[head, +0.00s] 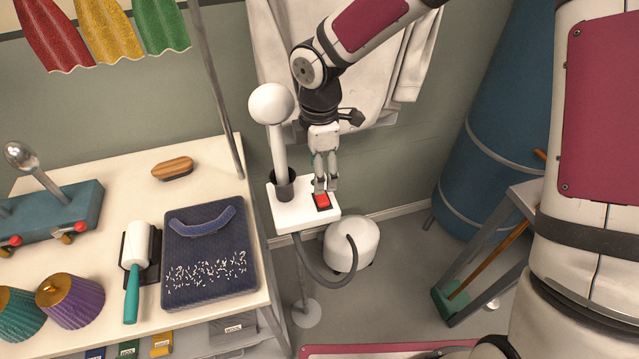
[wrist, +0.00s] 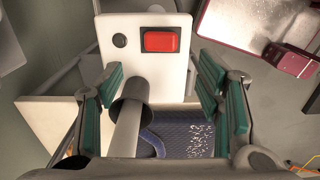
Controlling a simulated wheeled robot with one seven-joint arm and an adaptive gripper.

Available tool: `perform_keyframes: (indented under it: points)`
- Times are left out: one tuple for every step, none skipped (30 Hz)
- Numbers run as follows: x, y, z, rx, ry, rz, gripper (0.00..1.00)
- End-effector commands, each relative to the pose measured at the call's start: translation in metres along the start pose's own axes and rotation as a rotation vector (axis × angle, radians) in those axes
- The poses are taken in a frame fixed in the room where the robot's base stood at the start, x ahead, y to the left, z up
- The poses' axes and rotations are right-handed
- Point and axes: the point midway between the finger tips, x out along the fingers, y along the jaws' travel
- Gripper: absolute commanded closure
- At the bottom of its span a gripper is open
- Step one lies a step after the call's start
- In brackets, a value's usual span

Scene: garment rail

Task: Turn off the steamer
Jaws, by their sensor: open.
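The steamer has a white top plate (head: 290,217) on a stand, with a red rocker switch (head: 322,201) at its right front corner. In the wrist view the red switch (wrist: 160,40) sits near the plate's far edge beside a small dark round knob (wrist: 120,41). The white steamer head (head: 271,104) stands upright in a dark holder (head: 284,188) on the plate. The white steamer tank (head: 351,243) is on the floor with a dark hose. My gripper (head: 325,187) is open and empty, pointing down just above the switch. Whether a fingertip touches the switch is unclear.
A cream table (head: 205,165) on the left holds a folded navy garment (head: 210,285), a lint roller (head: 136,270) and a wooden brush (head: 173,168). A white garment (head: 345,75) hangs behind my arm. A blue barrel (head: 490,140) stands at right.

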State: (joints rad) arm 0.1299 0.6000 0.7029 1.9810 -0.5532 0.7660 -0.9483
Motion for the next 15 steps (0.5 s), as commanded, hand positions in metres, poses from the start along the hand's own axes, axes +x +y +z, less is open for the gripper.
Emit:
perform_keyframes:
  points:
    - [-0.010,0.001,0.000,0.001,0.000,0.003,0.40]
    - [-0.015,0.000,0.000,0.001,0.000,0.003,0.40]
    - [-0.021,0.000,0.000,0.001,0.000,0.002,0.40]
    - [-0.025,0.000,0.000,0.001,0.000,0.002,0.40]
    - [-0.028,0.000,0.001,0.001,-0.001,0.002,0.40]
    - [-0.032,0.000,0.001,0.001,-0.001,0.001,0.40]
    - [-0.035,0.000,0.000,0.002,0.000,0.001,0.40]
    - [-0.037,0.000,0.000,0.001,0.001,0.001,0.40]
    - [-0.039,0.000,0.000,0.000,0.001,0.000,0.40]
    - [-0.040,0.000,0.000,-0.001,0.001,0.000,0.40]
    - [-0.041,0.000,0.000,-0.001,0.001,0.000,0.40]
    - [-0.042,0.000,0.000,-0.002,0.001,-0.001,0.40]
    - [-0.042,0.000,0.000,-0.002,0.001,-0.001,0.40]
    - [-0.042,0.000,0.000,-0.002,0.000,-0.001,0.40]
    - [-0.042,0.000,0.000,-0.002,0.001,-0.001,0.40]
